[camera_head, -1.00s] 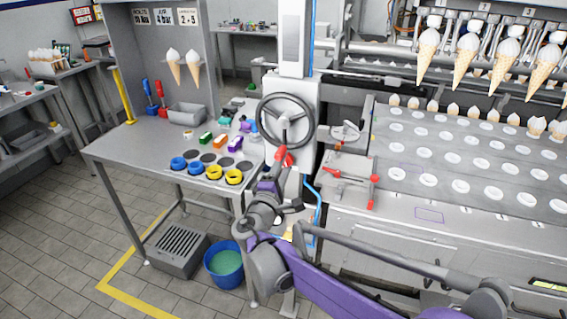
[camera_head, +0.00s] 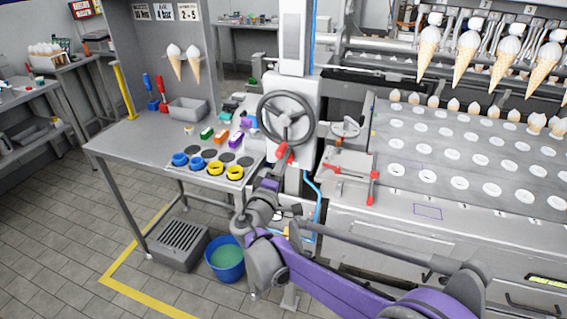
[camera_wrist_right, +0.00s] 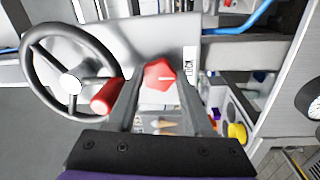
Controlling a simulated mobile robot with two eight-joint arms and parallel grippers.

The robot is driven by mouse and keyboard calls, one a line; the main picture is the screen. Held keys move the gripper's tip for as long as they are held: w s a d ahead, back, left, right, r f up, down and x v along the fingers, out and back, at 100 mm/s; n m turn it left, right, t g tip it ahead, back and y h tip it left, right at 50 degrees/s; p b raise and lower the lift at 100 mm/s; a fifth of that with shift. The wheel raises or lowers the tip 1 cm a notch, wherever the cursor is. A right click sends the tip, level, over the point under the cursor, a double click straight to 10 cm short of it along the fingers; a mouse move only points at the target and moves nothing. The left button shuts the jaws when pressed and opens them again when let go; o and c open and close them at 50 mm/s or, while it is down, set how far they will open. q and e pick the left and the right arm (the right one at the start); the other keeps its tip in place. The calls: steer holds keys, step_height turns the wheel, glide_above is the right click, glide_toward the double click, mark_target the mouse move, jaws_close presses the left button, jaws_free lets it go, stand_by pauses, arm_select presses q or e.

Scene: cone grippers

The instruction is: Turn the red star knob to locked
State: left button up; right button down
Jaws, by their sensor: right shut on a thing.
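The red star knob (camera_wrist_right: 160,76) sits on a grey panel in the right wrist view, with a pale line running across it to the right. A white label reading LOCK (camera_wrist_right: 190,62) is to its right. My right gripper (camera_wrist_right: 162,84) has its two fingers on either side of the knob, shut on it. In the head view my right gripper (camera_head: 288,183) is below the handwheel, against the machine column, and the knob is hidden there. My left gripper is in neither view.
A dark handwheel (camera_head: 287,118) with a red handle (camera_head: 283,153) is just above the gripper; the handle (camera_wrist_right: 107,97) is close to one finger in the wrist view. A blue hose (camera_head: 313,195) hangs to the right. A table (camera_head: 130,150) with parts stands left.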

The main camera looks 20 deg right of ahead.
steer(key=shift+c, duration=1.5)
jaws_free()
